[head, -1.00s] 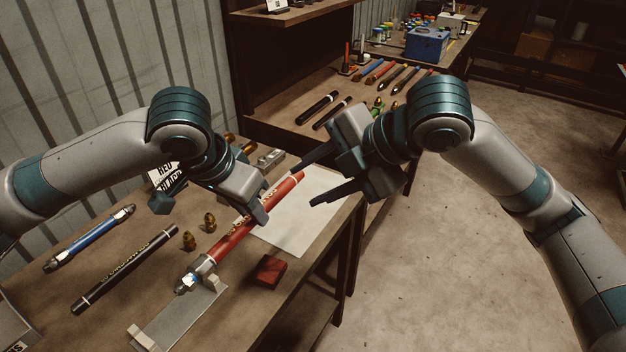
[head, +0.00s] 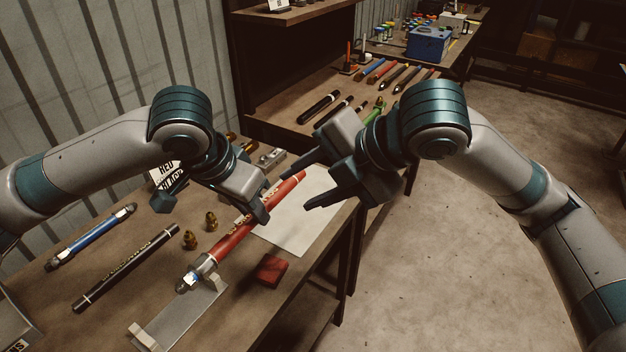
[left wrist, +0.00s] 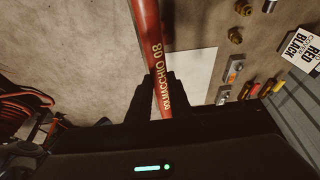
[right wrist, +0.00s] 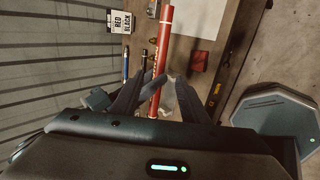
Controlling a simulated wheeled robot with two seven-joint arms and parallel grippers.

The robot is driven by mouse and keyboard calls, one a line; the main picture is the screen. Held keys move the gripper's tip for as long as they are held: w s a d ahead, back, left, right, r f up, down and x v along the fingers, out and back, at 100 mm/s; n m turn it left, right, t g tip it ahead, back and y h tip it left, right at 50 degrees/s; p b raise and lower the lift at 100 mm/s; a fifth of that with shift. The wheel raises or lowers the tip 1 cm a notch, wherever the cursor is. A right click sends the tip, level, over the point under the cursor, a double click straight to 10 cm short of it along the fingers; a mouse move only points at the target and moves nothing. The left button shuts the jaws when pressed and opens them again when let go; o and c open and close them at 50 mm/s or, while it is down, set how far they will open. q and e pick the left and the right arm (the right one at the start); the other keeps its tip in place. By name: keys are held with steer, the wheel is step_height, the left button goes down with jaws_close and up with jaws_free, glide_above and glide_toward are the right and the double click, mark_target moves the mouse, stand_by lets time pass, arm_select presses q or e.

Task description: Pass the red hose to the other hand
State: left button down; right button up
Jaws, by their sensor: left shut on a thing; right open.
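The red hose (head: 235,238) slants across the head view, with a metal fitting (head: 190,279) at its lower left end. My left gripper (head: 256,204) is shut on the hose; the left wrist view shows the hose (left wrist: 148,45), with pale lettering, running between its dark fingers. My right gripper (head: 302,186) is open near the upper right end of the hose, its fingers pointing left. In the right wrist view, the hose (right wrist: 164,40) runs between the two spread fingers. I cannot tell the exact gap to them.
A white sheet (head: 300,228), a red block (head: 270,269), brass fittings (head: 190,240), a black hose (head: 125,268) and a blue hose (head: 90,236) lie on the bench. A grey holder (head: 180,318) stands at the front. Open floor (head: 450,270) is at right.

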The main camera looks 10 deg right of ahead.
mark_target(271, 203)
steer(key=x, duration=1)
jaws_close()
arm_select(q)
steer(key=c, duration=1.5)
jaws_free()
steer(key=shift+c, duration=0.2)
steer(key=shift+r, duration=0.1)
steer(key=v, duration=1.1)
steer(key=shift+a+r, duration=0.2)
steer(key=shift+r, duration=0.15)
steer(key=shift+d, duration=0.1)
